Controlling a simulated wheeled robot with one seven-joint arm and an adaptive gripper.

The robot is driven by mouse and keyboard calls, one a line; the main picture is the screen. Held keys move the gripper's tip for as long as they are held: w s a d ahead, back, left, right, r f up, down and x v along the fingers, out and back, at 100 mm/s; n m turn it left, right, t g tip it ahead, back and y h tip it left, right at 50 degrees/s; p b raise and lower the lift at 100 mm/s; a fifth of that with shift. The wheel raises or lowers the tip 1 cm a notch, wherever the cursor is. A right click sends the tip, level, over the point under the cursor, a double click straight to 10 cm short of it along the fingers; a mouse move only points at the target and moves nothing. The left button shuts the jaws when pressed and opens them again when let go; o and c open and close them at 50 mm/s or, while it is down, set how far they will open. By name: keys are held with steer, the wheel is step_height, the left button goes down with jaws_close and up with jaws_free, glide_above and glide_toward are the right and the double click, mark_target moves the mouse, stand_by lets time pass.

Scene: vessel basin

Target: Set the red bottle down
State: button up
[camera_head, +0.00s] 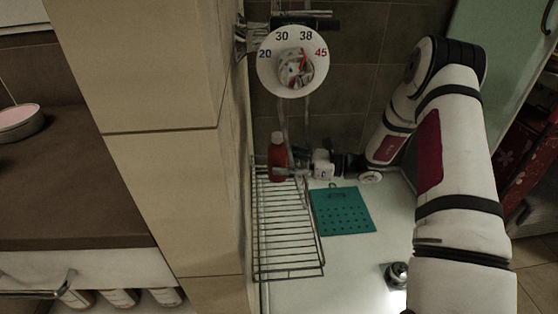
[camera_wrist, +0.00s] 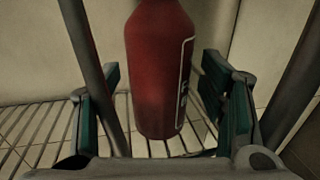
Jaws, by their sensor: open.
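The red bottle (camera_head: 278,160) is upright at the far end of the wire rack (camera_head: 288,235), beside the tiled wall. It also shows in the wrist view, where the bottle (camera_wrist: 160,75) has its base at the wires of the rack (camera_wrist: 40,130) and part of a label at its right edge. The head view is too small to tell exactly how the base meets the wires. My gripper (camera_head: 292,173) reaches it from the right. In the wrist view my gripper (camera_wrist: 160,70) is open, with a finger on each side of the bottle and visible gaps on both sides.
A teal perforated mat (camera_head: 342,211) lies in the white basin right of the rack. A dark round fitting (camera_head: 396,272) stands near the front. A round white dial (camera_head: 292,61) and pipes hang above the bottle. A brown counter (camera_head: 70,180) is at left.

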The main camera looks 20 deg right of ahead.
steer(key=p+v, duration=0.2)
steer(key=v, duration=0.9)
steer(key=s+a+r+n+g+h, duration=0.3)
steer(key=s+a+r+n+g, duration=0.2)
steer(key=s+a+r+n, duration=0.3)
steer(key=s+a+r+n+g+h, duration=0.3)
steer(key=s+a+r+n+g, duration=0.2)
steer(key=s+a+r, duration=0.45)
steer(key=s+d+r+n+t+h, duration=0.1)
steer(key=s+d+n+h, duration=0.2)
steer(key=s, duration=0.7)
steer(key=s+d+r+n+t+h, duration=0.2)
steer(key=s+d+n+h, duration=0.2)
steer(key=s, duration=0.7)
steer(key=n+h, duration=0.2)
steer(key=h, duration=0.1)
steer(key=shift+s+n, duration=0.35)
steer(key=shift+n, duration=0.05)
